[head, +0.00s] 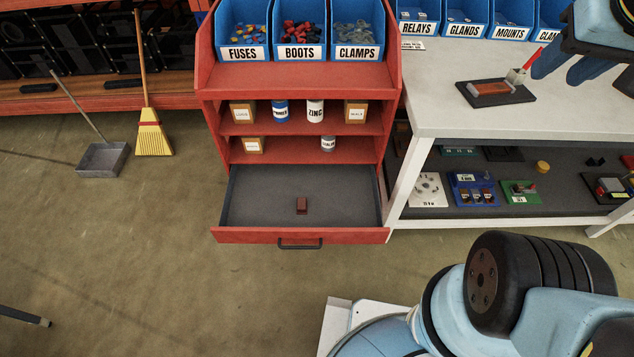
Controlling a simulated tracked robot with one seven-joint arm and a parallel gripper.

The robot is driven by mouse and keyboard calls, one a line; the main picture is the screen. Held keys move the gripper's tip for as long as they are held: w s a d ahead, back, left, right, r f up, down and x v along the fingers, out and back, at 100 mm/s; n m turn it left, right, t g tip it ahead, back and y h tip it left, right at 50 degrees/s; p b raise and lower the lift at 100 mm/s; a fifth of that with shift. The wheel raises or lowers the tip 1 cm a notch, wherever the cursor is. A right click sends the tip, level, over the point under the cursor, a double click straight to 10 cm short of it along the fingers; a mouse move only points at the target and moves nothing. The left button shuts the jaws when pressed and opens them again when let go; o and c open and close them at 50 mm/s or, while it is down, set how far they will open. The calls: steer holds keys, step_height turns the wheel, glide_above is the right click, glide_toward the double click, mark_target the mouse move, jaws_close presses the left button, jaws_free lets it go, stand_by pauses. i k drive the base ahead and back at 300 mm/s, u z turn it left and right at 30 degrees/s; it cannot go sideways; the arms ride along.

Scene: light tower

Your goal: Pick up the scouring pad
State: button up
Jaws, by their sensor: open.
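A small maroon block, which looks like the scouring pad (301,206), lies in the open drawer (250,195) of the red cabinet, near the middle front of its grey floor. Nothing covers it. My gripper (560,72) is at the upper right of the head view, above the white workbench. Its blue fingers are apart and I see nothing between them. It is well to the right of the pad and higher. Part of the gripper is cut off by the picture's edge.
The red cabinet's shelves (300,128) above the drawer hold boxes and cans. A black tray (513,97) with a reddish-brown block sits on the white bench (435,100) near my gripper. A broom (153,135) and dustpan (102,160) stand left. The floor before the drawer is clear.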

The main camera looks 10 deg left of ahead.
mark_target(302, 202)
steer(key=z, duration=0.35)
steer(key=i, duration=0.55)
steer(key=u, duration=1.4)
